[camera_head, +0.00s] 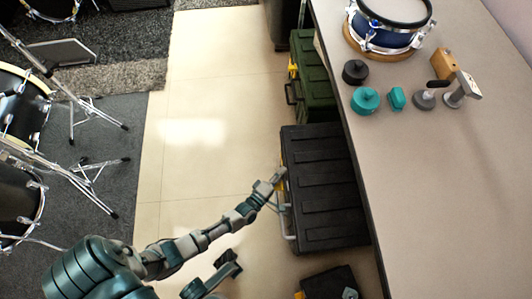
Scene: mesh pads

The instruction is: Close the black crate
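The black crate (322,195) stands on the floor against the side of the long table, right of centre. Its ribbed black lid lies over the top and looks flat; I cannot tell whether it is fully down or latched. A yellow latch and a pale handle show along its left side. My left gripper (277,181) is at the crate's left edge, by the yellow latch. It is too small to tell whether it touches the crate or whether its fingers are open.
A green crate (315,85) stands behind the black one, and another dark case (330,284) in front. The table (450,190) bears a blue drum (388,28) and several small items. Drum kit parts stand on the left carpet. The pale floor (205,110) between is clear.

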